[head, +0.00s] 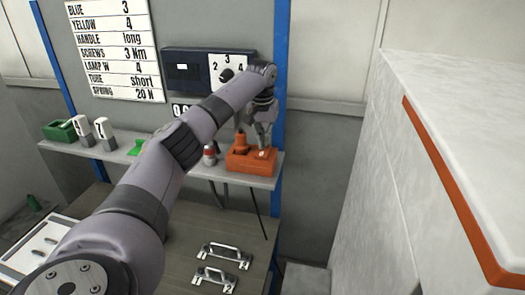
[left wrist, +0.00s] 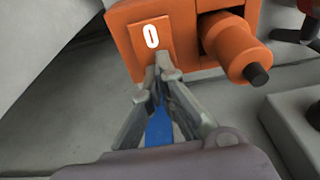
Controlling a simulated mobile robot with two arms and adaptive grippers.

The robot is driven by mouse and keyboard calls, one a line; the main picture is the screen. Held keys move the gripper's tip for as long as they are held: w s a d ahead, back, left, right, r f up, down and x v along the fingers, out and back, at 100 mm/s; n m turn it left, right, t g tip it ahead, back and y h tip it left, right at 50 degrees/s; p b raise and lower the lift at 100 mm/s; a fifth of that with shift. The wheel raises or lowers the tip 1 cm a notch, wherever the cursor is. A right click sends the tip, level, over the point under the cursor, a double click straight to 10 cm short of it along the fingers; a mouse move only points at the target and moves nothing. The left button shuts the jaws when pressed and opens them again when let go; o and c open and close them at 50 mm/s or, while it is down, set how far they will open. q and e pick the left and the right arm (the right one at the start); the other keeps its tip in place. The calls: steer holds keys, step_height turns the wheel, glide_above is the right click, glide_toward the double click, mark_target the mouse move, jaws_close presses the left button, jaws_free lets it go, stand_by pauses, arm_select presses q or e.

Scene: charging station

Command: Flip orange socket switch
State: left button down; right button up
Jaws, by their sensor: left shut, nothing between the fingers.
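The orange socket box (head: 238,164) stands on the right end of the shelf. In the left wrist view the box (left wrist: 125,14) fills the top middle. Its switch (left wrist: 142,45) is an orange rocker with a white oval mark, and I cannot tell which way it is tilted. An orange plug with a dark tip (left wrist: 230,48) is seated beside the switch; it also shows in the head view (head: 240,140). My left gripper (head: 264,148) points down at the box. In the wrist view its shut, empty fingertips (left wrist: 162,62) are at the switch's lower edge; contact is unclear.
The grey shelf (head: 215,174) also holds a small red-topped part (head: 210,154) and a green box (head: 60,130). A display panel (head: 190,70) is on the wall behind. Metal handles (head: 224,256) lie on the lower table. A white block (head: 455,110) stands at right.

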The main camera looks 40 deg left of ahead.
arm_select(q)
steer(key=shift+w+r+p, duration=0.1)
steer(key=shift+r+p, duration=0.25)
steer(key=shift+r, duration=2.95)
steer(key=shift+f, duration=0.1)
